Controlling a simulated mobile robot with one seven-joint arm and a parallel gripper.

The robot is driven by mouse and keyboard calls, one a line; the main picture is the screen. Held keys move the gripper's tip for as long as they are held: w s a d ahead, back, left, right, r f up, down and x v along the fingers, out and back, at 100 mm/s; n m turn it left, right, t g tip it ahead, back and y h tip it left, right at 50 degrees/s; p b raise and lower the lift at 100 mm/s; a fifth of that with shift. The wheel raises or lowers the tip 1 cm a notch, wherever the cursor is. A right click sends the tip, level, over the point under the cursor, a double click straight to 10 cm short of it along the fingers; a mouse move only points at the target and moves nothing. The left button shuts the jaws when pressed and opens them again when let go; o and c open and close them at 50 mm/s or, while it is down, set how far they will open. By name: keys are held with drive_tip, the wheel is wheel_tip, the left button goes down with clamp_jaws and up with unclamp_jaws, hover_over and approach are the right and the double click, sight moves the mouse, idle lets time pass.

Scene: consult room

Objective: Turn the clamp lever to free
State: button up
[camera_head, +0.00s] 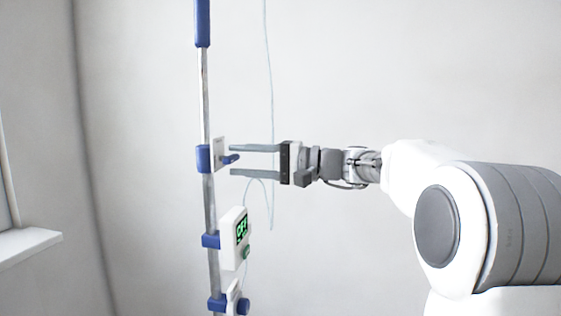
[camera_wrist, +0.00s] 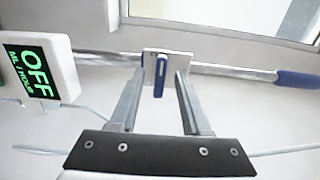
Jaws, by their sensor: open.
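The clamp lever (camera_head: 231,159) is a small blue handle on a white plate (camera_head: 219,154), fixed to the pole by a blue clamp (camera_head: 203,159). In the wrist view the blue lever (camera_wrist: 160,76) stands out from the white plate (camera_wrist: 148,60), between the two fingers. My gripper (camera_head: 232,160) is open, its two grey fingers one above the other in the head view, pointing left at the lever. The lever sits at the fingertips, with a visible gap to each finger. My gripper (camera_wrist: 157,80) holds nothing.
The metal pole (camera_head: 205,95) runs upright, with a blue sleeve (camera_head: 202,22) on top. Below the lever hangs a white pump box (camera_head: 235,238) reading OFF, and lower another blue clamp (camera_head: 217,302). A thin clear tube (camera_head: 268,70) hangs behind the fingers. A window ledge (camera_head: 28,243) is at left.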

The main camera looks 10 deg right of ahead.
drive_tip(key=p+v, duration=0.3)
drive_tip(key=v, duration=1.3)
drive_tip(key=shift+d, duration=0.2)
drive_tip(key=shift+s+a, duration=0.1)
